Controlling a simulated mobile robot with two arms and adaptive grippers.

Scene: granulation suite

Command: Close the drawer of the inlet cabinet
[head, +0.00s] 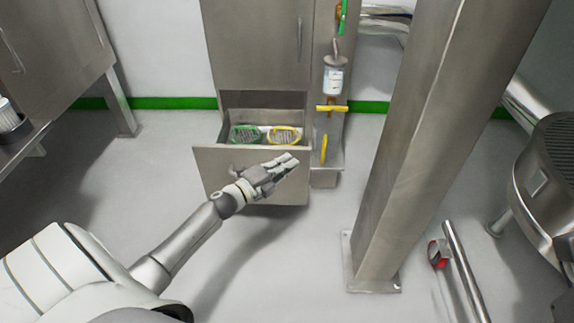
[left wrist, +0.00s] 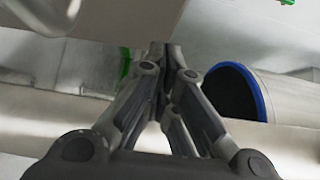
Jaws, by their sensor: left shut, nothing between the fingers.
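The inlet cabinet (head: 255,45) is a tall steel unit against the back wall. Its bottom drawer (head: 213,166) stands pulled out, with the inside showing from above. A green-rimmed item (head: 245,134) and a yellow-rimmed item (head: 284,135) lie in it. My left gripper (head: 293,161) is shut and empty, in front of the drawer front and overlapping it in the head view. I cannot tell whether it touches the front. The shut fingers also show in the left wrist view (left wrist: 160,52). My right gripper is not in view.
A steel post (head: 405,150) rises from the floor right of the drawer. A bottle-like unit (head: 334,78) and yellow handles are mounted beside the cabinet. A steel bench (head: 55,60) is at left, a round machine (head: 550,180) at right. The floor before the drawer is clear.

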